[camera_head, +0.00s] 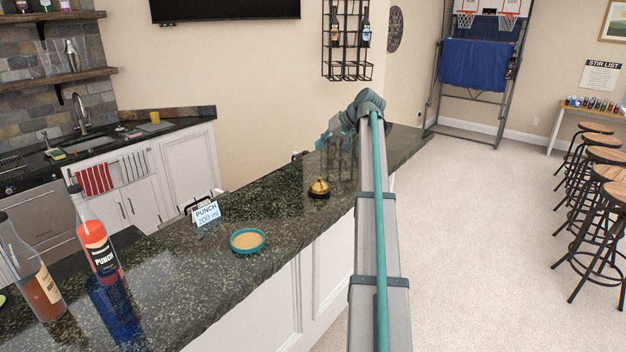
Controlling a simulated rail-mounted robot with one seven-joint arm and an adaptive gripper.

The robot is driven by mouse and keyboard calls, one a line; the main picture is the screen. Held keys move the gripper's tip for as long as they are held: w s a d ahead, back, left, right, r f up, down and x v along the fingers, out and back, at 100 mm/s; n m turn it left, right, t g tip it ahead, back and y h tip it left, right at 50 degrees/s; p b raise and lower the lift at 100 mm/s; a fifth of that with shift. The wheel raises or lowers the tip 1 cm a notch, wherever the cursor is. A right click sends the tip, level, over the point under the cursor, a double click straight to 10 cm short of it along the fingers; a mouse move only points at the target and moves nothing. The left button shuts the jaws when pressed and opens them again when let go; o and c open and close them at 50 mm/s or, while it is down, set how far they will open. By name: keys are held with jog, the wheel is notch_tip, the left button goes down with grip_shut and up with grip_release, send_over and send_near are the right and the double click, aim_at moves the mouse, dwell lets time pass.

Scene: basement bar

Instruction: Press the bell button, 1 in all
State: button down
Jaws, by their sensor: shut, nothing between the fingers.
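The bell (319,188) is a small gold dome with a button on top and a dark base. It stands upright on the dark granite counter (285,205), left of my arm. My arm reaches forward over the counter and bends left at its far end. My gripper (322,143) shows small and partly hidden there, with teal parts pointing down. It appears shut and empty, above the bell and apart from it in the picture. How far it is from the bell in depth is hard to tell.
A clear glass vessel (341,160) stands behind the bell, close to my arm. Stools (600,195) stand far right; the carpet between is clear.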

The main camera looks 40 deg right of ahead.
aim_at(321, 178)
jog(key=shift+f, duration=0.1)
jog(key=shift+f+b, duration=1.75)
jog(key=shift+f, duration=2.55)
jog(key=shift+f, duration=0.1)
jog(key=shift+f, duration=0.3)
jog(key=shift+f+b, duration=0.3)
jog(key=shift+f, duration=0.15)
jog(key=shift+r+p, duration=0.45)
jog(key=shift+r, duration=0.4)
jog(key=shift+r+p, duration=1.05)
jog(key=shift+r, duration=1.45)
